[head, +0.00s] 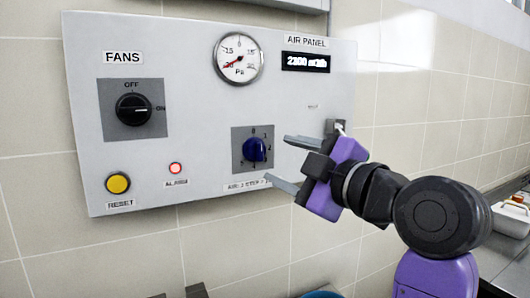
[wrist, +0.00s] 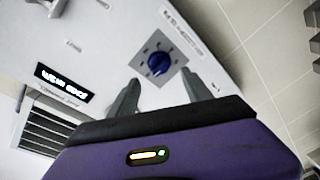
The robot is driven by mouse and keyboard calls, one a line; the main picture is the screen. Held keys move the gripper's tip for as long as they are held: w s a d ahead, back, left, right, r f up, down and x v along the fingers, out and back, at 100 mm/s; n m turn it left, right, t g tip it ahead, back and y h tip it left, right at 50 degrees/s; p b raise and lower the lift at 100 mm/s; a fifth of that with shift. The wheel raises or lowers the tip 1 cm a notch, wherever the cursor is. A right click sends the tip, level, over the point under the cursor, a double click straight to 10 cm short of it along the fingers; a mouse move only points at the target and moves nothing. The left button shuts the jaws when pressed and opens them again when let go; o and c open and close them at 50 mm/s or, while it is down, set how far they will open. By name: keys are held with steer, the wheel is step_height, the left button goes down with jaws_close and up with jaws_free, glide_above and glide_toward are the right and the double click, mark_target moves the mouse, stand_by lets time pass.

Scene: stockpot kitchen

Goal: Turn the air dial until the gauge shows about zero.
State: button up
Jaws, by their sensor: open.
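The air dial is a blue knob (head: 255,149) on a grey square plate, low on the right half of the panel. It also shows in the wrist view (wrist: 158,63), just beyond and between my fingertips. My gripper (head: 277,160) is open, with its fingers pointing at the knob and apart from it. The round gauge (head: 238,57) is at the panel's top centre, and its red needle points to the lower left, away from the zero at the top. The display (head: 306,62) under "AIR PANEL" appears to read 2300 m3/h.
The black FANS knob (head: 133,109) is at the panel's left, near its ON mark. A yellow RESET button (head: 118,183) and a lit red alarm lamp (head: 176,168) sit below. A small grey fitting (head: 337,128) is on the panel's right, behind my gripper.

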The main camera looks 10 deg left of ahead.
mark_target(262, 153)
steer(key=p+x, duration=0.1)
steer(key=x, duration=0.6)
steer(key=shift+w+a+p, duration=0.1)
steer(key=shift+a+p, duration=0.05)
steer(key=shift+p, duration=0.25)
jaws_close()
